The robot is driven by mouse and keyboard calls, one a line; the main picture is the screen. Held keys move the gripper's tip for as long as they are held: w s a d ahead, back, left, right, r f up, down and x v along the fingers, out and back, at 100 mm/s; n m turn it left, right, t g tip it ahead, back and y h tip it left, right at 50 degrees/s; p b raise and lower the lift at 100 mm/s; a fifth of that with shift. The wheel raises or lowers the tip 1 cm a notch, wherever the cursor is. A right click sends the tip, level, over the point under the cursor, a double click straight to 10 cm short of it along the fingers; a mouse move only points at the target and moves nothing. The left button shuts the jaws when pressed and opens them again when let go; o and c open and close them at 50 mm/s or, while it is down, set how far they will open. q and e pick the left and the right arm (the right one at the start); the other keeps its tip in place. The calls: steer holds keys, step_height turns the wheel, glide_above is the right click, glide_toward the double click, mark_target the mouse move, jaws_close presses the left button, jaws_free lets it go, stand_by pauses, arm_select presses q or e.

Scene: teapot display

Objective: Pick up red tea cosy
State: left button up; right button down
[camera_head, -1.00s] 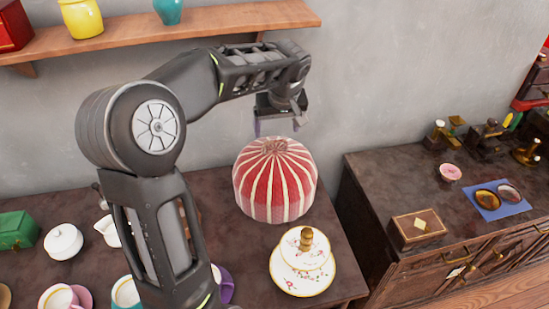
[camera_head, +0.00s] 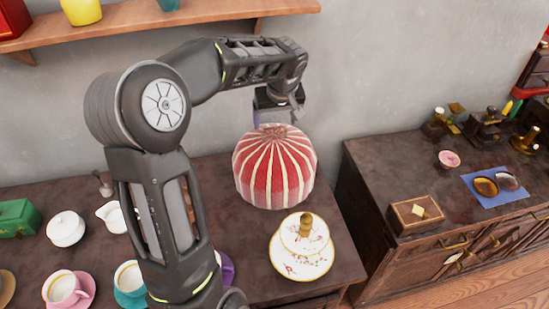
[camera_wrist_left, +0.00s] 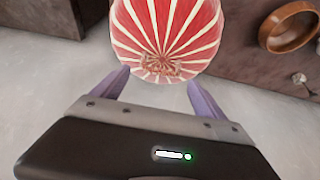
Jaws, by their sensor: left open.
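The red tea cosy (camera_head: 274,172) with cream stripes stands on the dark table, near its right end. My left gripper (camera_head: 276,120) is above and at the back edge of the cosy's top, pointing down, its fingertips partly hidden behind the cosy's top. In the left wrist view the cosy (camera_wrist_left: 168,32) fills the top middle, and the open purple fingers of my left gripper (camera_wrist_left: 155,85) are spread on either side of its gathered top. I cannot tell if they touch it. My right gripper is not in view.
A floral plate with a gold-knobbed lid (camera_head: 303,245) stands just in front of the cosy. Cups and a white pot (camera_head: 66,228) are to the left. A wooden shelf (camera_head: 170,27) runs along the wall above. A second cabinet with a wooden box (camera_head: 416,214) is right, across a gap.

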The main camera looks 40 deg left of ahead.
mark_target(275, 127)
arm_select(q)
steer(key=p+x, duration=0.1)
steer(key=x, duration=0.4)
steer(key=shift+s+d, duration=0.1)
stand_by(0.4)
jaws_close()
stand_by(0.8)
